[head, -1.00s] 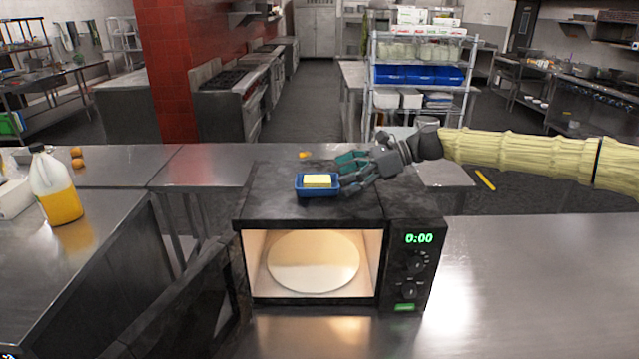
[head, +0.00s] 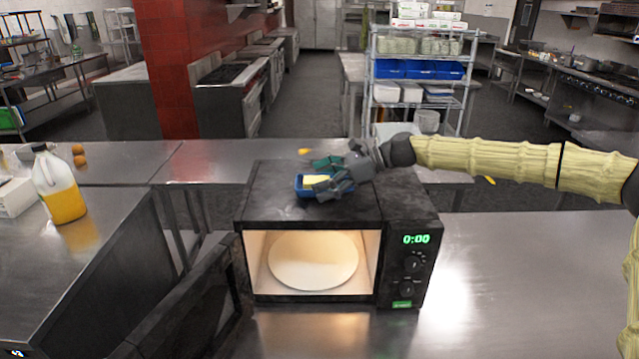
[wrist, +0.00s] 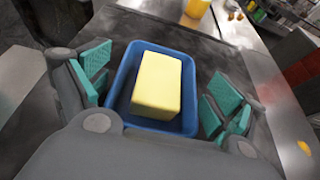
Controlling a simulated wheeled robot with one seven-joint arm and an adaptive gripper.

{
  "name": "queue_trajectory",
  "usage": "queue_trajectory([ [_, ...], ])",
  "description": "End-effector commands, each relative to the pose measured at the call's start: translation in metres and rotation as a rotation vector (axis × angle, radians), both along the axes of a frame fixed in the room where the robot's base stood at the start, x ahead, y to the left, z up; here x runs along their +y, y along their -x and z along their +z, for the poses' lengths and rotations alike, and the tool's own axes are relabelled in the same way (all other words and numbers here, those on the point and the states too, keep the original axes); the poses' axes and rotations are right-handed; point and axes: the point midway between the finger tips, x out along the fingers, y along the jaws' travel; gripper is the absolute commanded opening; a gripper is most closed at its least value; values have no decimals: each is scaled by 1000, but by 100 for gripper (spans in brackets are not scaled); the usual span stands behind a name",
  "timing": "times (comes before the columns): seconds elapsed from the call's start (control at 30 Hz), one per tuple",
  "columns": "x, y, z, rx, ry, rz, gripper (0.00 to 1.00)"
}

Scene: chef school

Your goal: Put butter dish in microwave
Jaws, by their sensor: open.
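The butter dish (head: 301,190) is a blue rectangular tray holding a yellow block of butter (head: 315,181). It sits on top of the microwave (head: 262,208). In the wrist view the dish (wrist: 160,122) and the butter (wrist: 157,85) lie between the two teal-padded fingers. My gripper (head: 328,176) is open around the dish, and gaps seem to show between the pads and its sides. In the head view my fingers partly cover the dish's right side. The microwave door (head: 190,305) stands open to the left. The lit cavity is empty apart from a round turntable (head: 313,260).
The steel counter to the right of the microwave (head: 540,270) is clear. A wire shelf (head: 420,75) stands behind.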

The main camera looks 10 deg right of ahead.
Motion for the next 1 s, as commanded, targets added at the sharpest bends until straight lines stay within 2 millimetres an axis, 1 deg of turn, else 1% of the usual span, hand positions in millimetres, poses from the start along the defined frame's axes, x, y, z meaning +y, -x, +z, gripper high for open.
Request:
queue_trajectory([
  [0.27,2,0,-1,0,0,-1,94],
  [0.3,2,0,-1,0,0,-1,92],
  [0.47,1,0,-1,0,0,-1,63],
  [0.5,2,0,-1,0,0,-1,56],
  [0.53,1,0,-1,0,0,-1,50],
  [0.57,1,0,-1,0,0,-1,47],
  [0.63,2,0,0,-1,-1,-1,46],
  [0.67,2,0,0,-1,-1,-1,42],
  [1.0,2,0,3,-1,-1,-1,41],
])
